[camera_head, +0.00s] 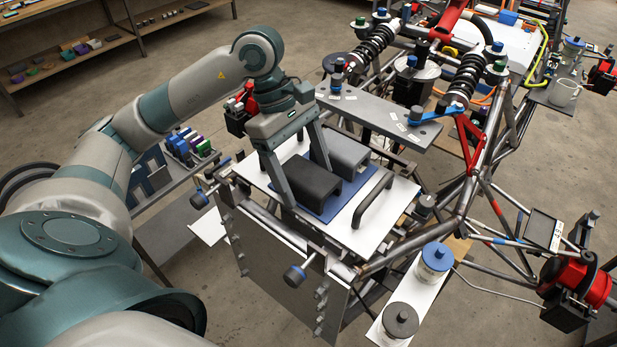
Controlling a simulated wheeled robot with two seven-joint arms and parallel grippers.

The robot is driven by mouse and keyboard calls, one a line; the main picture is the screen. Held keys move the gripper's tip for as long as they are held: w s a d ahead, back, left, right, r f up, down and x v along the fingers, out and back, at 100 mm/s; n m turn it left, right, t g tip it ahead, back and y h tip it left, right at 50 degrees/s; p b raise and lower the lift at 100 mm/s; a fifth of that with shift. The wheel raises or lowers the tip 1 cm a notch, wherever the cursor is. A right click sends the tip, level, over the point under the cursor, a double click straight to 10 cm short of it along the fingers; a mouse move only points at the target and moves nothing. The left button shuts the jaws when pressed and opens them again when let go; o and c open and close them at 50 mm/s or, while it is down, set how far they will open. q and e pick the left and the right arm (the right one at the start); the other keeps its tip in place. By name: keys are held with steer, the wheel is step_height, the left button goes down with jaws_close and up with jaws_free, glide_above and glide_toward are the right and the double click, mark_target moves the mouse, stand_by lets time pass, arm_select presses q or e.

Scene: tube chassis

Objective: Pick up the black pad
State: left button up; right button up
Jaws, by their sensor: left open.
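The black pad (312,182) is a dark block on a blue mat (341,207), on the white panel of the tube chassis. A similar grey pad (347,150) sits just behind it on the same mat. My left gripper (306,185) points down at the black pad, with its jaws open. One finger is at the pad's left side and the other is at its far side, near the grey pad. I cannot tell whether either finger touches the pad. My right gripper is out of view.
A black handle (372,202) stands on the panel right of the pads. A grey plate (375,113) spans the frame behind them. Two lidded containers, one blue-topped (435,260) and one dark-topped (400,322), stand at the front right.

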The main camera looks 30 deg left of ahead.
mark_target(311, 175)
arm_select(q)
steer(key=c, duration=1.1)
steer(key=shift+c, duration=0.2)
steer(key=shift+r, duration=0.2)
steer(key=shift+r+b, duration=0.6)
steer(key=shift+r, duration=0.2)
step_height(311, 175, up, 2)
steer(key=shift+r+b, duration=0.1)
steer(key=shift+b, duration=0.35)
steer(key=s+d+r+b, duration=0.3)
steer(key=s+d+r, duration=0.3)
steer(key=d, duration=0.3)
steer(key=shift+s+d+r, duration=0.3)
steer(key=shift+s+r, duration=0.05)
steer(key=shift+r, duration=0.1)
